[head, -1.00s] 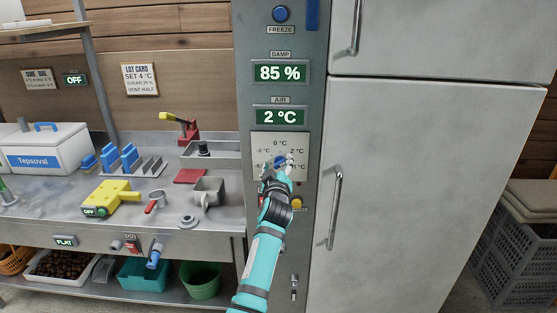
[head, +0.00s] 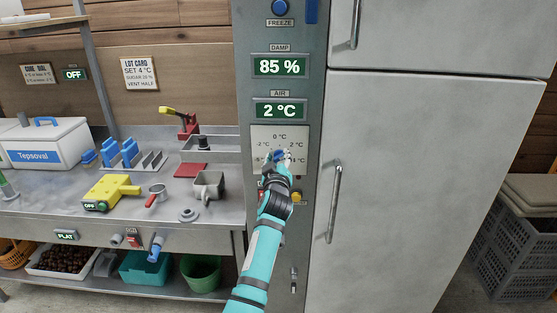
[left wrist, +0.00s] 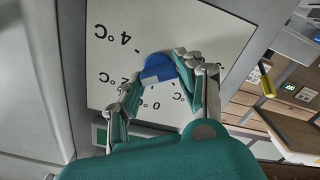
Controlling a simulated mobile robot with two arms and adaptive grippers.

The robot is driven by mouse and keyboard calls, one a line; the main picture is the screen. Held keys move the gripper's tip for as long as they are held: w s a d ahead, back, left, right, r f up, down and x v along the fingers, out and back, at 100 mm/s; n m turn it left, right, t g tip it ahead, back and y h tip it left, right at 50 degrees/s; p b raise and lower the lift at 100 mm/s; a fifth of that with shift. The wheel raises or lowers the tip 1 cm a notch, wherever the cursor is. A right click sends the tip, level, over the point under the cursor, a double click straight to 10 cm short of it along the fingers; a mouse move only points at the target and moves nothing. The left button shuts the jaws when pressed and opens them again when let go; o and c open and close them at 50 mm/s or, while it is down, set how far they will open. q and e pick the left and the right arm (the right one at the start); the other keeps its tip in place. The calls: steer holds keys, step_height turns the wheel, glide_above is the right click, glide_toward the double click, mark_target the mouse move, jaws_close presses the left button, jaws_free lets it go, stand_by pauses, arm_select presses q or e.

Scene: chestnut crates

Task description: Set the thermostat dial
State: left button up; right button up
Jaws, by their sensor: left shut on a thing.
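The thermostat dial is a blue knob (left wrist: 155,67) on a white plate (head: 262,135) marked in °C, on the grey panel left of the tall fridge door. My left gripper (head: 281,157), on the teal arm, is shut on the knob. The left wrist view shows its two fingers (left wrist: 158,70) on opposite sides of the knob, with a pale patch on the knob's face. In the head view the gripper hides most of the knob and the lower plate. The AIR display (head: 281,110) above reads 2 °C. The lot card (head: 139,73) reads SET 4 °C. My right gripper is not in view.
The DAMP display (head: 280,66) reads 85 %. A yellow button (head: 296,197) sits just below right of my gripper. A long door handle (head: 334,202) stands to the right.

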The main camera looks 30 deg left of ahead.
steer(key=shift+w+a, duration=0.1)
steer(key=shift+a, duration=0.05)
arm_select(q)
steer(key=shift+m, duration=0.7)
steer(key=m, duration=0.9)
steer(key=shift+w+d+r, duration=0.1)
steer(key=shift+d, duration=0.05)
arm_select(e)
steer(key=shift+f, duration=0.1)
arm_select(q)
steer(key=shift+m, duration=0.3)
steer(key=o, duration=1.2)
steer(key=shift+c, duration=0.2)
